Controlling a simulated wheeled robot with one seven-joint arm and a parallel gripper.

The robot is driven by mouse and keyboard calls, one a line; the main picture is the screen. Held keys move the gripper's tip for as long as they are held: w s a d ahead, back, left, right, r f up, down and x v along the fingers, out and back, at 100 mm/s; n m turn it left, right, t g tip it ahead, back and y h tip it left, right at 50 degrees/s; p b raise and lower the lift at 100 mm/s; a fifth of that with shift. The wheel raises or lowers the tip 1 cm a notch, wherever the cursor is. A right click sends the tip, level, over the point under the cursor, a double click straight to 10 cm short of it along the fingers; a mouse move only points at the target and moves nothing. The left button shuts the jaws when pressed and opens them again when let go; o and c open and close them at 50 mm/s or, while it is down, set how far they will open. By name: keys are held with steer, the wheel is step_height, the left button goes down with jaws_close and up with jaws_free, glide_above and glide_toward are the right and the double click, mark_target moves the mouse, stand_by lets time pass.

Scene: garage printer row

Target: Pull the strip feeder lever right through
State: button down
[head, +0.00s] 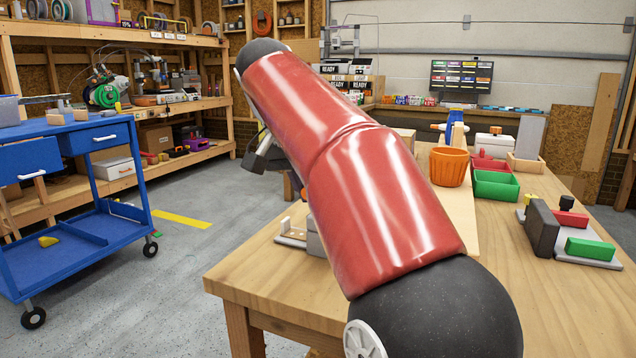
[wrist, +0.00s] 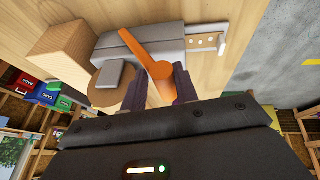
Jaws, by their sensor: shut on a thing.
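The strip feeder (wrist: 172,50) is a grey body on the wooden table, with a pale plate (wrist: 204,42) with several holes at its right in the wrist view. Its orange lever (wrist: 148,45) slants across the body, and its rounded end lies between the dark fingers of my gripper (wrist: 159,86). My gripper is shut on the lever near that end. A grey block and a brown disc sit at the feeder's left side. In the head view my red arm hides the lever and gripper; only the feeder's front end (head: 295,237) shows beside the arm.
A wooden block (wrist: 65,50) stands close to the feeder. On the table (head: 262,268) are an orange pot (head: 449,167), a green bin (head: 495,186) and a grey fixture with a green block (head: 590,249).

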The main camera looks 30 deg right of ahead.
steer(key=shift+w+a+f, duration=0.1)
steer(key=shift+a+f, duration=0.05)
steer(key=shift+f, duration=0.2)
steer(key=shift+w+a+f, duration=0.15)
steer(key=shift+w+f, duration=0.1)
steer(key=shift+f, duration=0.15)
steer(key=c, duration=1.2)
jaws_free()
steer(key=shift+w+a, duration=0.1)
steer(key=p+v, duration=0.2)
steer(key=v, duration=0.6)
